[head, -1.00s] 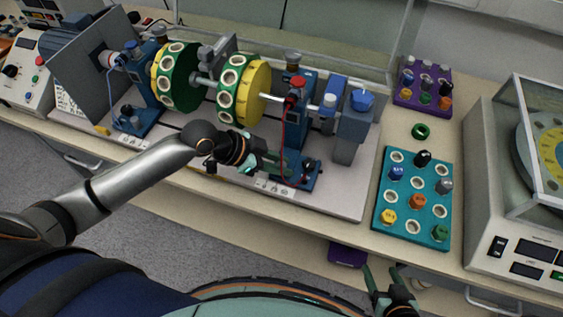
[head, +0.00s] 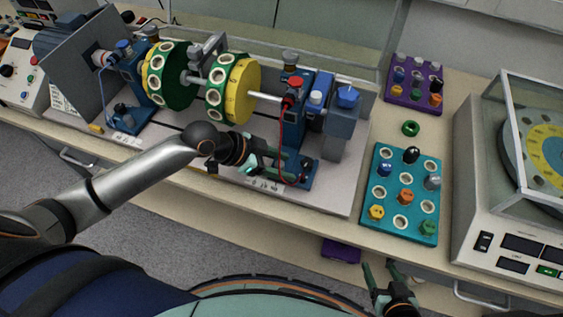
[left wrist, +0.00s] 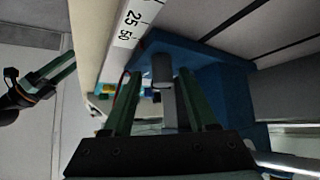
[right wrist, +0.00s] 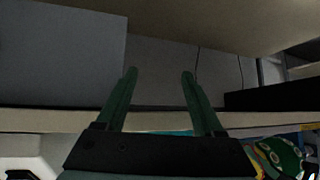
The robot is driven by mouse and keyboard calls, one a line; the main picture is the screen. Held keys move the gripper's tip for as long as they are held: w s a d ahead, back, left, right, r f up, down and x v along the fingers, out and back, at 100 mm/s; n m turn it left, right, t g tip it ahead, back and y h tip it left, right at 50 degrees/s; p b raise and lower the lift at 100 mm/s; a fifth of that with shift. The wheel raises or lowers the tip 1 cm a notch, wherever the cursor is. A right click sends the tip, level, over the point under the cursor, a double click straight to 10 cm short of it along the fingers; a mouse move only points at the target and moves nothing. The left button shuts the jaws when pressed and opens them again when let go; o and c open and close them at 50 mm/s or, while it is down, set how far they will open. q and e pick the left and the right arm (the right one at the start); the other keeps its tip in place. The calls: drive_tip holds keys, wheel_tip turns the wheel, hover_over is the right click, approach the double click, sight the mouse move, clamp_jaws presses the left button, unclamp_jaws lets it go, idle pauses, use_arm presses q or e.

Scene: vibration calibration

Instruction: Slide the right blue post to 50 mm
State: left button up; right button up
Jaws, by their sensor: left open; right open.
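The right blue post (head: 294,130) stands on its blue foot (head: 308,176) near the right end of the bench rig, carrying the shaft. My left gripper (head: 283,166) is open at the front of this foot. In the left wrist view, a grey peg-like part (left wrist: 162,70) shows between the two open fingers (left wrist: 157,100), with the blue foot (left wrist: 205,62) beyond. I cannot tell whether the fingers touch it. A white scale strip (left wrist: 130,22) reading 25 and 50 lies beside the foot. My right gripper (head: 379,272) is open and empty, below the bench's front edge.
Yellow-green discs (head: 232,88) sit on the shaft left of the post. A blue-knobbed block (head: 341,125) stands to its right. A teal knob tray (head: 402,194), purple tray (head: 414,84), green ring (head: 410,128) and glass-covered instrument (head: 520,185) lie further right.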

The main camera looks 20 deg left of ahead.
use_arm(q)
drive_tip(key=shift+a, duration=0.1)
drive_tip(key=v, duration=1.2)
drive_tip(key=shift+r, duration=0.15)
drive_tip(key=shift+a, duration=0.1)
drive_tip(key=shift+s, duration=0.1)
